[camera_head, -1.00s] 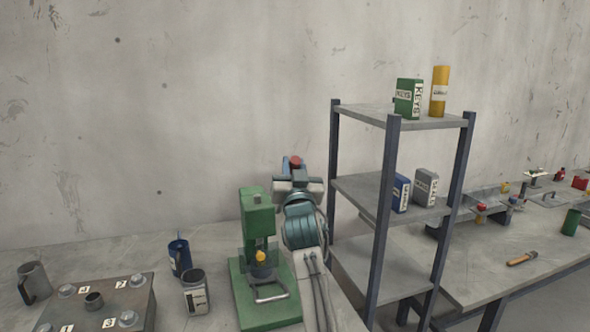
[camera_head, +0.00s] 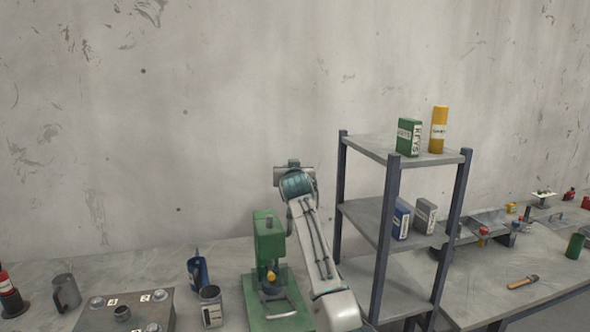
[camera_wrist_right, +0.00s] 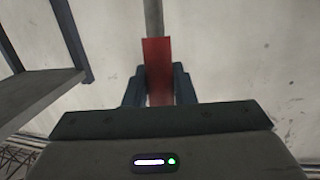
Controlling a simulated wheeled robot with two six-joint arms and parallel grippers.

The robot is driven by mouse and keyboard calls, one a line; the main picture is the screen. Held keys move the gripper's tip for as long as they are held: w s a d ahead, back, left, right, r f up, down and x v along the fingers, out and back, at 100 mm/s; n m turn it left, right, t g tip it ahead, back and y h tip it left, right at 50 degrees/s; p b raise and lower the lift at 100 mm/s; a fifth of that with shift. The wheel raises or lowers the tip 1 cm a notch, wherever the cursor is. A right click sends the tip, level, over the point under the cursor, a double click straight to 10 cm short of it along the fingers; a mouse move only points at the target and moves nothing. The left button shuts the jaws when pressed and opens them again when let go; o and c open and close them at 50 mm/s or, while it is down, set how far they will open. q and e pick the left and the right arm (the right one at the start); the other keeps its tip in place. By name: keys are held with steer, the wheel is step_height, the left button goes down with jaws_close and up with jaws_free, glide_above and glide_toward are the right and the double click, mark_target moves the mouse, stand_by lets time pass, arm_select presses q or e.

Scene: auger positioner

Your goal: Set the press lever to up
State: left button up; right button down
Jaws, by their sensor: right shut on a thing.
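The green press (camera_head: 268,242) stands on the bench in the head view, with a green base and a small yellow part low at its front. In the right wrist view a red lever grip (camera_wrist_right: 157,55) sits between the two fingers of my right gripper (camera_wrist_right: 159,84), which is shut on it. A grey lever rod (camera_wrist_right: 153,17) runs on beyond the red grip. In the head view my right arm reaches up beside the press, its wrist above the press top; the red grip is hidden there. My left gripper is not in view.
A shelf rack (camera_head: 389,210) with boxes stands close to the right of my right arm. A blue container (camera_head: 197,272), a labelled can (camera_head: 211,307) and a numbered plate (camera_head: 95,319) are left of the press. The wall space above the press is clear.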

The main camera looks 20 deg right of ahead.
steer(key=shift+w, duration=0.25)
steer(key=shift+f, duration=0.1)
steer(key=c, duration=1.6)
jaws_free()
steer(key=o, duration=0.4)
steer(key=shift+w, duration=0.2)
steer(key=shift+w+f, duration=0.2)
steer(key=shift+w, duration=0.1)
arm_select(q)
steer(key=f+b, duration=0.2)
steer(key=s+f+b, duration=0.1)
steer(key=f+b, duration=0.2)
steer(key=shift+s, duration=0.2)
arm_select(e)
steer(key=v, duration=1)
steer(key=shift+s, duration=0.35)
